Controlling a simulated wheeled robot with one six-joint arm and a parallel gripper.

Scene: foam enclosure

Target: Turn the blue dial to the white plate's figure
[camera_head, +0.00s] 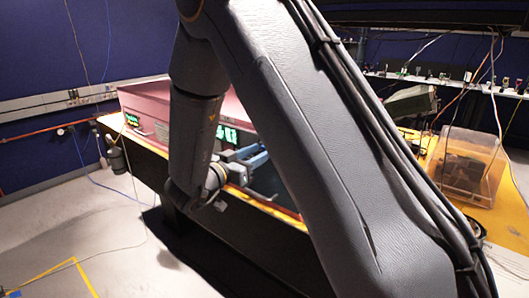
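My own arm crosses the middle of the view and hides much of the front of a pink-red box (145,103) on the bench. Green lit figures show on the box's front, one display (132,120) at its left end and another (228,134) beside my arm. My gripper (256,161) is a blue-grey shape beyond my wrist, close to the front of the box. Its fingertips are partly hidden behind my arm, so its opening and any contact are unclear. I cannot make out the blue dial or the white plate with its figure.
A clear plastic bin (466,167) and a grey-green device (411,103) are at the right. A shelf (440,80) with small items runs behind. Cables hang around; the pale floor (60,215) at left is mostly clear.

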